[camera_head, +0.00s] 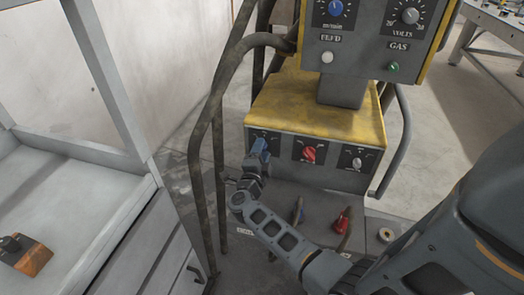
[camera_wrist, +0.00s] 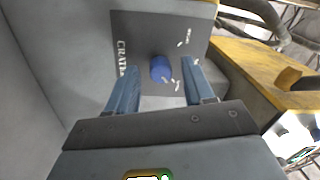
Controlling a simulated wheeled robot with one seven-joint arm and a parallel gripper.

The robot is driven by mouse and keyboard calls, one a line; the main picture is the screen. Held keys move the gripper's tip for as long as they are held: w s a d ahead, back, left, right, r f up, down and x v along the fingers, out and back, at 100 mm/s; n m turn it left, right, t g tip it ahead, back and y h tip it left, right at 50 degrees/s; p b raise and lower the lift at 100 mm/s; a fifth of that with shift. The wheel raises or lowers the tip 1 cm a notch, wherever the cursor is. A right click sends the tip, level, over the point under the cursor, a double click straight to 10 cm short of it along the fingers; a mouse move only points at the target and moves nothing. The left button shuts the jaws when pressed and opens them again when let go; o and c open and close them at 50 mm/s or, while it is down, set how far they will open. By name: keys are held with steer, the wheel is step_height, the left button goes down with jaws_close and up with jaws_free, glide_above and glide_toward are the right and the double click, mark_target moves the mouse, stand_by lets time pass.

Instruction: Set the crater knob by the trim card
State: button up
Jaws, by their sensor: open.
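The crater knob (camera_wrist: 161,69) is a blue round knob on a dark plate lettered "CRAT…" with small white marks around it. In the wrist view it sits between the two blue fingers of my gripper (camera_wrist: 158,78), with a gap on each side. My gripper is open and holds nothing. In the head view my gripper (camera_head: 258,152) is at the left end of the yellow-topped unit's front panel (camera_head: 330,172) and mostly hides that knob. I cannot make out a trim card in either view.
A red knob (camera_head: 309,153) and a grey knob (camera_head: 356,163) sit to the right on the same panel. Above is a control box (camera_head: 345,58) with dials. A grey bench (camera_head: 90,215) is at left.

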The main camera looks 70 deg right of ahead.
steer(key=s+a, duration=0.1)
steer(key=a, duration=0.6)
steer(key=shift+f, duration=0.2)
steer(key=shift+a, duration=0.1)
steer(key=s+a+r+n+t+y+p, duration=0.3)
steer(key=s+a+r+n+t+y, duration=0.15)
steer(key=a+r+n+t, duration=0.4)
steer(key=s+a+r+n+t+y+p, duration=0.2)
steer(key=s+a+r+n+t+y, duration=0.3)
steer(key=a+n, duration=0.6)
steer(key=s+a+r+n+y+p, duration=0.4)
steer(key=s+a+r+n+y, duration=0.5)
steer(key=s+a+r+n, duration=0.2)
step_height(320, 180, up, 2)
steer(key=shift+s+a+r+n+g, duration=0.15)
steer(key=shift+s+a+n+g, duration=0.25)
steer(key=shift+a, duration=0.45)
